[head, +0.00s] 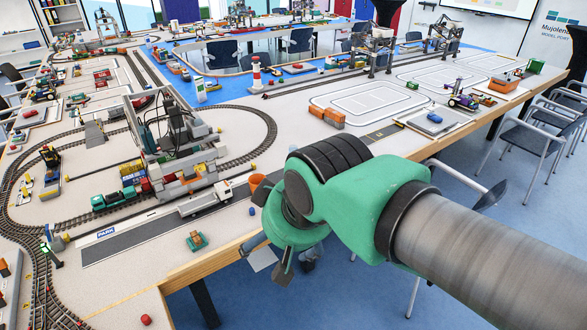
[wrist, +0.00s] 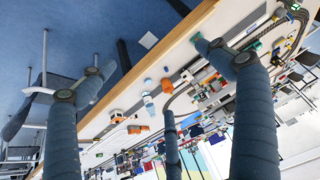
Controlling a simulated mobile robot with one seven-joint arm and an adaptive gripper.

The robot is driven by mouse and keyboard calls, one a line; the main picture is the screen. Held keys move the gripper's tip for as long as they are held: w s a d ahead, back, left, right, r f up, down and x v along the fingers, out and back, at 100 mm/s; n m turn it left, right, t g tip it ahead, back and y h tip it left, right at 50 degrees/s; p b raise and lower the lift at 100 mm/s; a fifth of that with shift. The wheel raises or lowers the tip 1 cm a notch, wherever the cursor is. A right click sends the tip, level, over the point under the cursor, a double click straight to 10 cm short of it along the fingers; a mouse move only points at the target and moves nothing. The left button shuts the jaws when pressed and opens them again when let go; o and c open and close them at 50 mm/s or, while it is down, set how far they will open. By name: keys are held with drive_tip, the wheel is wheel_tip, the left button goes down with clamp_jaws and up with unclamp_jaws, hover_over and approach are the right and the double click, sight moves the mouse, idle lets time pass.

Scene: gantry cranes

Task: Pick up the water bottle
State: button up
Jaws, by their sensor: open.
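A small light-blue, bottle-shaped thing (wrist: 149,104), likely the water bottle, stands on the table near its edge in the wrist view. It is too small there to make out in detail. I cannot make it out in the head view, where my arm covers part of the table. In the head view my gripper (head: 268,257) hangs just off the table's front edge, over the floor. The bottle-shaped thing is apart from the fingers.
An orange cup (head: 257,181) stands near the table edge and also shows in the wrist view (wrist: 168,87). A white truck (head: 205,199), train tracks and a crane model (head: 180,150) fill the table's left. Chairs (head: 530,135) stand at the right. A pale square (head: 262,258) lies on the floor.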

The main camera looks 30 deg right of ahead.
drive_tip(key=w+d+f+t+h+p, duration=0.1)
drive_tip(key=w+d, duration=0.6)
drive_tip(key=w, duration=0.4)
drive_tip(key=w+d+f+m+t+h+p, duration=0.1)
drive_tip(key=w+d+f, duration=0.1)
drive_tip(key=w+d, duration=0.75)
drive_tip(key=w+d+f+t+h+p, duration=0.15)
drive_tip(key=w+d, duration=0.45)
drive_tip(key=w, duration=0.6)
drive_tip(key=w+d+f+t+p, duration=0.1)
drive_tip(key=w+d+f+t, duration=0.1)
drive_tip(key=w+d+f, duration=0.75)
drive_tip(key=t+y+p, duration=0.2)
approach(293, 165)
drive_tip(key=s+d+f, duration=0.1)
drive_tip(key=d, duration=0.1)
drive_tip(key=shift+s+d+m+h, duration=0.1)
drive_tip(key=shift+d+m+h, duration=0.15)
drive_tip(key=shift+m, duration=0.05)
drive_tip(key=shift+f, duration=0.1)
drive_tip(key=b+x, duration=0.1)
drive_tip(key=x, duration=0.7)
drive_tip(key=shift+w+b, duration=0.25)
drive_tip(key=shift+b, duration=0.1)
drive_tip(key=shift+w, duration=0.1)
drive_tip(key=shift+b+x, duration=0.85)
drive_tip(key=shift+x, duration=1.7)
